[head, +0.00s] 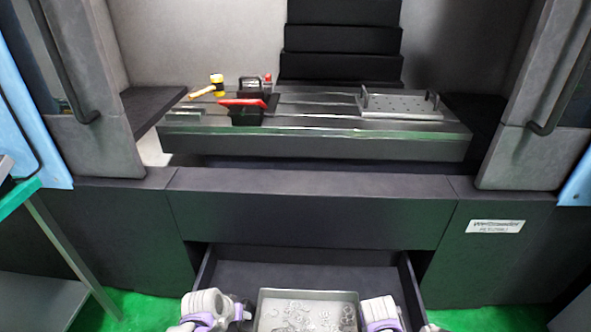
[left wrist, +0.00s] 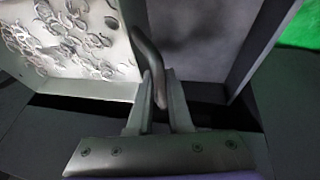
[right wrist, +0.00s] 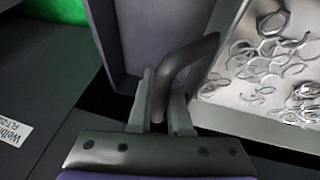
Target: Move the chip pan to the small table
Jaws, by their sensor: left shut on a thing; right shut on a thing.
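The chip pan (head: 263,300) is a light grey metal tray with curly metal chips in it, at the bottom middle of the head view. It is in the open drawer of the machine; its near part is cut off. My left gripper (left wrist: 160,92) is shut on the pan's dark left handle (left wrist: 151,60). My right gripper (right wrist: 160,97) is shut on the right handle (right wrist: 186,62). In the head view my left gripper (head: 246,309) is at the pan's left side. A table with a green edge (head: 22,203), perhaps the small table, is partly visible at the left.
The open drawer (head: 300,277) has dark walls close to both sides of the pan. The machine's bed above holds a yellow-headed hammer (head: 217,83), a red-handled tool (head: 242,102) and a perforated plate (head: 400,105). Green floor (head: 130,310) shows beside the drawer.

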